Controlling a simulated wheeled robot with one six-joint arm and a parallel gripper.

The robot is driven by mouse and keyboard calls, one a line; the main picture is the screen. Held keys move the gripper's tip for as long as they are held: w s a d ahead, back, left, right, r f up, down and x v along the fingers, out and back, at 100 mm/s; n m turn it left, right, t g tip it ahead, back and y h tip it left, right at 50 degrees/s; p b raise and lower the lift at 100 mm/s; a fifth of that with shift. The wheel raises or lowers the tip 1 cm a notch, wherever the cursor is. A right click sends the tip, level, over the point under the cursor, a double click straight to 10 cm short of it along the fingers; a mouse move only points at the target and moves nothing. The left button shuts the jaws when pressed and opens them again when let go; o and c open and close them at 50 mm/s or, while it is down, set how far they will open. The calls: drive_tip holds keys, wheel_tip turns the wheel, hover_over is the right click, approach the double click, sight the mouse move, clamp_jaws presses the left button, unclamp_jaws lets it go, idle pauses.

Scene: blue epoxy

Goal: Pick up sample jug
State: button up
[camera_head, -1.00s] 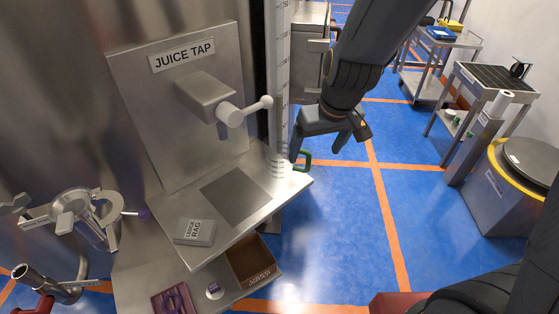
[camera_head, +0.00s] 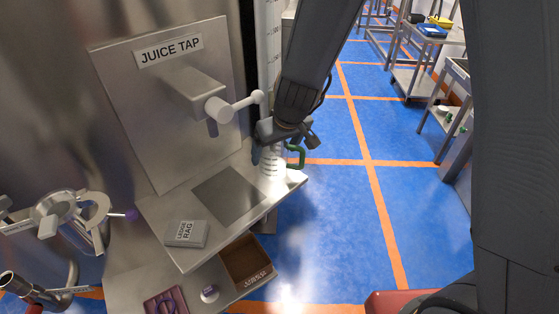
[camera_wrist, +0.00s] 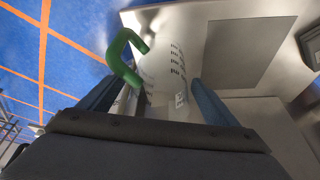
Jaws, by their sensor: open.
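The sample jug (camera_head: 270,168) is a pale, see-through vessel with dark graduation marks and a green handle (camera_head: 297,156). It stands at the right end of the steel tap shelf. My gripper (camera_head: 287,139) is just above the jug and hides its upper part in the head view. In the wrist view, my open gripper (camera_wrist: 152,88) has one finger on each side of the jug (camera_wrist: 165,62), the left one near the green handle (camera_wrist: 123,58). I cannot tell whether the fingers touch the jug.
The juice tap (camera_head: 215,105) and its panel (camera_head: 135,125) stand left of my gripper. A dark square plate (camera_head: 228,194) and a rag box (camera_head: 187,234) are on the shelf (camera_head: 215,251). A brown tray (camera_head: 247,265) is below. Blue floor is open to the right.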

drive_tip(key=c, duration=1.2)
drive_tip(key=shift+r, duration=0.15)
